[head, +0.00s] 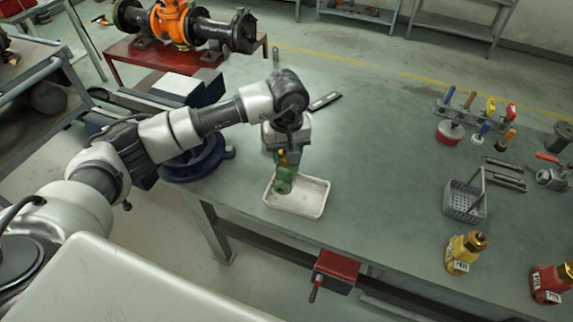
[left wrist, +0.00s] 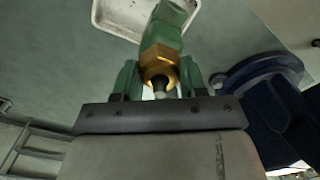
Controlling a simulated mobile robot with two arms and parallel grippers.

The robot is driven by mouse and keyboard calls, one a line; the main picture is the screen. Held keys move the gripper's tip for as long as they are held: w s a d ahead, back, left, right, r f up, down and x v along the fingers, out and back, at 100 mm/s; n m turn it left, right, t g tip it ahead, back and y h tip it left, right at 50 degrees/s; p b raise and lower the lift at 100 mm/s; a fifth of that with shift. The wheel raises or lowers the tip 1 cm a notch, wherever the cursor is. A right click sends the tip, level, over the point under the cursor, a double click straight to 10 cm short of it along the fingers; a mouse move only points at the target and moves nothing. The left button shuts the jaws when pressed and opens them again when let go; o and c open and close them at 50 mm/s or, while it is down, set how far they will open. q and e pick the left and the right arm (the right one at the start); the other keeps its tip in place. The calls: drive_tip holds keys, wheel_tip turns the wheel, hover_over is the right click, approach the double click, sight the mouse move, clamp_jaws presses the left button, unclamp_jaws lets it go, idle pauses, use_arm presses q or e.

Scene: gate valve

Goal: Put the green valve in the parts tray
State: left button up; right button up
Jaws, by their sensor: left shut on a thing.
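The green valve (head: 284,180) is held by my left gripper (head: 287,155) above the left part of the white parts tray (head: 312,205). In the left wrist view, the valve (left wrist: 163,32) shows its green body and brass nut (left wrist: 158,62) between the fingers of my left gripper (left wrist: 158,80). The tray (left wrist: 112,22) shows beyond it, partly hidden by the valve. The visible part of the tray looks empty. I cannot tell whether the valve touches the tray. My right gripper is not in view.
A yellow valve (head: 462,252) and a red valve (head: 549,283) stand at the right of the green-grey bench (head: 380,150). A grey basket (head: 465,200) and a tool rack (head: 476,118) are behind them. A dark blue round vise base (head: 200,160) is left of the tray. A red vise (head: 335,270) is at the front edge.

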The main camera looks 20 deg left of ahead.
sight(286, 171)
use_arm(q)
wheel_tip(286, 171, down, 3)
drive_tip(key=shift+s+f+b, duration=0.1)
drive_tip(key=shift+f+b, duration=0.1)
drive_tip(key=shift+b, duration=0.5)
drive_tip(key=shift+f, duration=0.25)
drive_tip(key=shift+f, duration=0.1)
drive_tip(key=o, duration=1)
